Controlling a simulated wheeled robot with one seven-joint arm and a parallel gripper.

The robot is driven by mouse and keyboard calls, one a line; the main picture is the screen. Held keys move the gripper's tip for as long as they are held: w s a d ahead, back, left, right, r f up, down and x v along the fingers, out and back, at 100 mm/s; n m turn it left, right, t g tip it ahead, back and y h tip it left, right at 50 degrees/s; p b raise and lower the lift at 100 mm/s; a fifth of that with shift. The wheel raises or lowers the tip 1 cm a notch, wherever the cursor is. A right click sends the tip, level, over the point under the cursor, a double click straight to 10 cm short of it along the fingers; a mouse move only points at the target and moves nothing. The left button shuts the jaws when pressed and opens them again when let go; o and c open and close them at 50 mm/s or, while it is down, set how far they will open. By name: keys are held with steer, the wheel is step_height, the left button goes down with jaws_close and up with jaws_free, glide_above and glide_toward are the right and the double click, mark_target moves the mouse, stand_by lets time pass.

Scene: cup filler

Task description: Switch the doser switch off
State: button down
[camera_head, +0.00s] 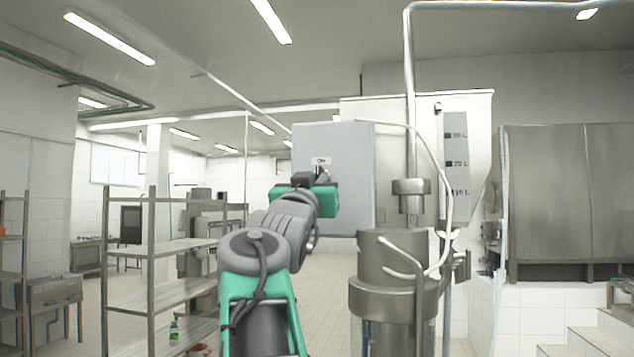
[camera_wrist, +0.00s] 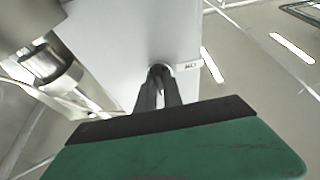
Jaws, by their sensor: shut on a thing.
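The doser's grey switch box (camera_head: 350,160) is in the middle of the head view, with a small label (camera_head: 320,160) reading ON on its face. In the wrist view the box (camera_wrist: 135,40) fills the upper middle, and the label (camera_wrist: 188,66) shows turned over beside the fingertips. My gripper (camera_head: 322,174) reaches up to the box face just below the label. In the wrist view my gripper (camera_wrist: 160,74) has its two dark fingers shut on the doser switch (camera_wrist: 160,68). The switch is mostly hidden by the fingers, and I cannot tell its position.
A steel doser cylinder (camera_head: 390,270) with pipes and a pale hose stands right of my arm. A white tank (camera_head: 465,190) with a level scale is behind it. A metal shelf rack (camera_head: 155,250) stands at left. Floor (camera_head: 325,290) shows clear beyond my arm.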

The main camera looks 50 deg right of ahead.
steer(key=shift+s+n, duration=0.1)
steer(key=shift+n, duration=0.4)
steer(key=shift+s+d+r+n+t+y+p, duration=0.15)
steer(key=shift+n+t+y+p, duration=0.9)
steer(key=shift+n, duration=2.5)
steer(key=shift+s+a+r+n+t+y+p, duration=0.1)
steer(key=shift+r+n+t+y+p, duration=0.2)
steer(key=shift+n+y, duration=2.35)
steer(key=shift+s+d+n+t+y+p, duration=0.1)
steer(key=shift+n+t+y+p, duration=0.45)
steer(key=shift+n, duration=3.95)
steer(key=c, duration=1.5)
jaws_free()
